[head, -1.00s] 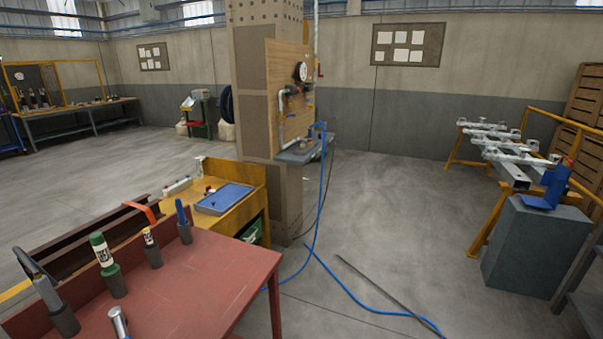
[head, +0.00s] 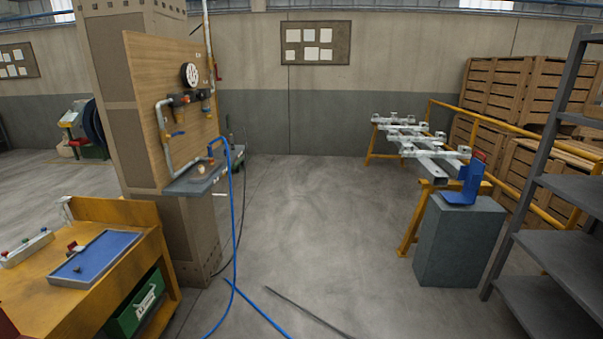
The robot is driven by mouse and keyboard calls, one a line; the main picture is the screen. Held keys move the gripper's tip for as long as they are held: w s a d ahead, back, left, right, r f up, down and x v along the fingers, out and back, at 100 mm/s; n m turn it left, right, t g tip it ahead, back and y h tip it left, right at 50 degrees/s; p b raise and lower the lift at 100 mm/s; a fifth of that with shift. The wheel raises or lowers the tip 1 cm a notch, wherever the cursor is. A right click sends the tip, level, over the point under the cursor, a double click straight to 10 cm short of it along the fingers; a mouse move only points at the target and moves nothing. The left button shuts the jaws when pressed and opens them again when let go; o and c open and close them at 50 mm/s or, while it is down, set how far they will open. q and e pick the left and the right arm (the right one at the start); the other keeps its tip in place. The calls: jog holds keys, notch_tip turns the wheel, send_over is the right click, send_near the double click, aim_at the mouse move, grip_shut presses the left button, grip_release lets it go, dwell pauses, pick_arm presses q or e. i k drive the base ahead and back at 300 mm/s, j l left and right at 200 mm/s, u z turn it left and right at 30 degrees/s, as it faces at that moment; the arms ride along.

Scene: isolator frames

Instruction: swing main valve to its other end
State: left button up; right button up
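A wooden panel (head: 150,85) on the column at the left carries grey piping (head: 166,160), a round white gauge (head: 190,74) and dark fittings. A small valve with a blue lever (head: 175,134) sits on the pipe low on the panel, and looks like the main valve. The lever looks roughly level, but its exact angle is too small to tell. Neither of my grippers is in view.
A grey shelf (head: 196,184) juts out below the panel, with a blue hose (head: 234,225) hanging to the floor. A yellow bench (head: 110,210) with a blue tray (head: 95,258) stands at front left. The middle floor is clear apart from hoses. A grey block (head: 455,240) and rack (head: 560,180) stand right.

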aim_at(214, 63)
jog(key=i+u, duration=0.1)
jog(key=i, duration=0.65)
jog(key=i+l, duration=0.15)
jog(key=i, duration=0.6)
jog(key=i+l+u, duration=0.15)
jog(key=i, duration=0.65)
jog(key=j, duration=0.05)
